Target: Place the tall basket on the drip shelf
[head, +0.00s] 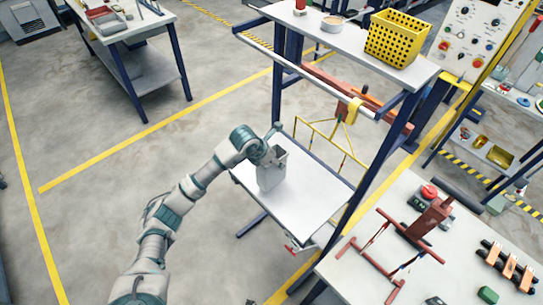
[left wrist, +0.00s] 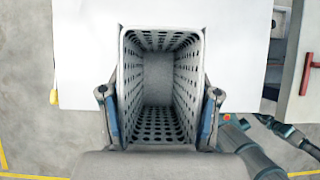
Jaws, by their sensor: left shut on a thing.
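A tall grey basket (head: 271,176) is upright at the left part of the white lower shelf (head: 312,198) of a blue-legged rack. I cannot tell whether its base touches the shelf. My left gripper (head: 270,152) is at the basket's top and shut on it. In the left wrist view the basket (left wrist: 158,135) is open-topped, empty and perforated, with the left gripper's fingers (left wrist: 160,112) against its two sides. White shelf surface (left wrist: 84,60) shows around it. Which shelf is the drip shelf is not marked. My right gripper is not in view.
The rack's upper shelf (head: 345,42) overhangs behind, with a yellow basket (head: 397,38) and a small bowl (head: 332,23). A yellow wire frame (head: 322,138) stands behind the lower shelf. A table with red fixtures (head: 430,215) is at right. The lower shelf's right part is clear.

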